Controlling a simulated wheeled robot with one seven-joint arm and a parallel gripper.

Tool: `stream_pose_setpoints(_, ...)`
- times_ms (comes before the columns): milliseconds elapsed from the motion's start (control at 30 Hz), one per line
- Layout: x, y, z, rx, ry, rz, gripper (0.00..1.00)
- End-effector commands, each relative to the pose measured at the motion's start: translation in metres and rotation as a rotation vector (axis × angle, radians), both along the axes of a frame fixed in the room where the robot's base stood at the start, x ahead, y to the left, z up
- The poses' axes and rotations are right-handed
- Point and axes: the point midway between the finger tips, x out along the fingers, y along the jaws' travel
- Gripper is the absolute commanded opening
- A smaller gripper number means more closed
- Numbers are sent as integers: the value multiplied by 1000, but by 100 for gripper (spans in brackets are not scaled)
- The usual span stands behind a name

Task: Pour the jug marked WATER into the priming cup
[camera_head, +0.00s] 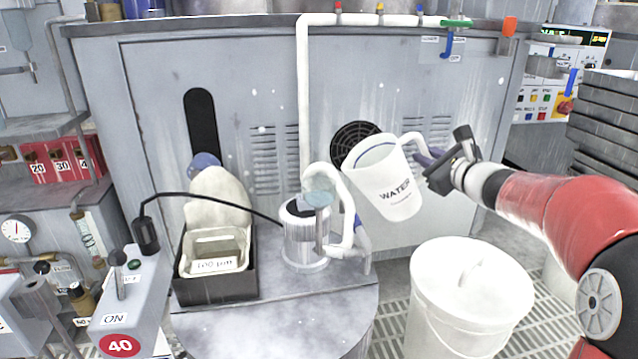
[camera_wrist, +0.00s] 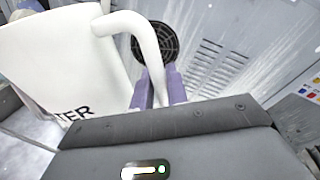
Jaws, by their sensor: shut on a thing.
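The white jug marked WATER (camera_head: 390,190) is held up in the air, tilted with its open mouth toward the upper left. My gripper (camera_head: 425,158) is shut on the jug's handle, on its right side. In the wrist view the purple fingers (camera_wrist: 158,90) close on the white handle, and the jug (camera_wrist: 60,60) shows at the left with part of its lettering. A small translucent greenish cup (camera_head: 318,198), which looks like the priming cup, sits atop the metal pump (camera_head: 302,240), left of the jug and apart from it. I cannot see the jug's contents.
The pump stands on a grey round-fronted platform (camera_head: 285,325) beside a black tray (camera_head: 215,288) holding a 100 µm container. White pipes (camera_head: 303,100) rise behind and beside the cup. A lidded white bucket (camera_head: 465,300) stands below my arm at the right.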

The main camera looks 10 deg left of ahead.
Motion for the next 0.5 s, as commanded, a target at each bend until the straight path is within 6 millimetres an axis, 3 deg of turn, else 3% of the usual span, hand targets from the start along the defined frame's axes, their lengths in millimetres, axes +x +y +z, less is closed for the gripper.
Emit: stream_pose_setpoints(500, 13, -26, -66, 315, 153, 1, 0)
